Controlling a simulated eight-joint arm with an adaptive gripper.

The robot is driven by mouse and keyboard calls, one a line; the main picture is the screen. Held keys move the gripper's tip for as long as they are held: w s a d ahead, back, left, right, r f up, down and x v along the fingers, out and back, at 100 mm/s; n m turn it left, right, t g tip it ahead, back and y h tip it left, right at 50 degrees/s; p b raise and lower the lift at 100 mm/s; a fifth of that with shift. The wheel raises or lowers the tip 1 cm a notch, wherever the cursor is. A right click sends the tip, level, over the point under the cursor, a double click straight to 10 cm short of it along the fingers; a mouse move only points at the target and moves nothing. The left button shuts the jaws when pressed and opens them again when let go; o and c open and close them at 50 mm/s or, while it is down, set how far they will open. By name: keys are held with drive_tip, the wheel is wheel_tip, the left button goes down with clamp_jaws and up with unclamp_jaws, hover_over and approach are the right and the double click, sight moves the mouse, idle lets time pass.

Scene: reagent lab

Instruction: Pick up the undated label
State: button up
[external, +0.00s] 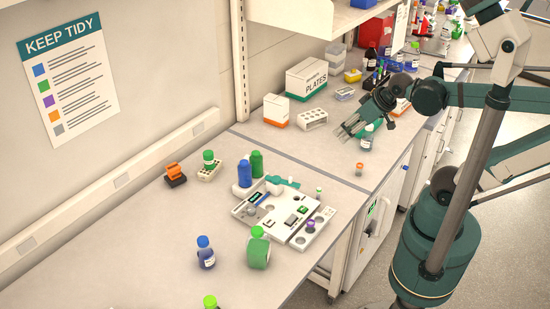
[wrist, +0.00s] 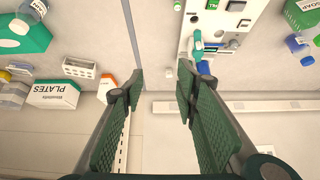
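I cannot pick out an undated label; no dates are readable in either view. A white tray-like panel (external: 270,217) on the near bench carries small dark and green pieces and a purple-capped vial (external: 310,225). Its edge also shows at the top of the wrist view (wrist: 222,28), with small green and dark items too small to read.
A PLATES box (external: 306,78), an orange-and-white box (external: 276,111) and a white rack (external: 313,120) stand behind my gripper. Blue (external: 205,253) and green (external: 258,248) bottles stand at the panel's near side. Bare bench lies left of them. A small orange-capped vial (external: 359,169) stands near the front edge.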

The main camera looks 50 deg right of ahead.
drive_tip(key=w+a+f+m+g, duration=0.15)
drive_tip(key=w+m, duration=0.25)
drive_tip(key=w, duration=0.8)
drive_tip(key=w+a+m+g, duration=0.15)
drive_tip(key=w+m, duration=0.25)
drive_tip(key=w, duration=0.9)
drive_tip(key=w+f+m+g, duration=0.1)
drive_tip(key=w+f+m, duration=0.1)
drive_tip(key=w+f, duration=0.4)
drive_tip(key=w+a+f+m+g, duration=0.1)
drive_tip(key=w+f+m, duration=0.2)
drive_tip(key=w+f, duration=0.3)
drive_tip(key=w+f+m+g, duration=0.2)
drive_tip(key=w+f, duration=0.5)
drive_tip(key=f, duration=0.2)
drive_tip(key=shift+a, duration=0.35)
drive_tip(key=shift+w+f+m, duration=0.15)
drive_tip(key=shift+f+m, duration=0.15)
drive_tip(key=shift+f, duration=0.1)
drive_tip(key=shift+f, duration=0.15)
drive_tip(key=shift+f, duration=1.15)
drive_tip(key=shift+f, duration=0.1)
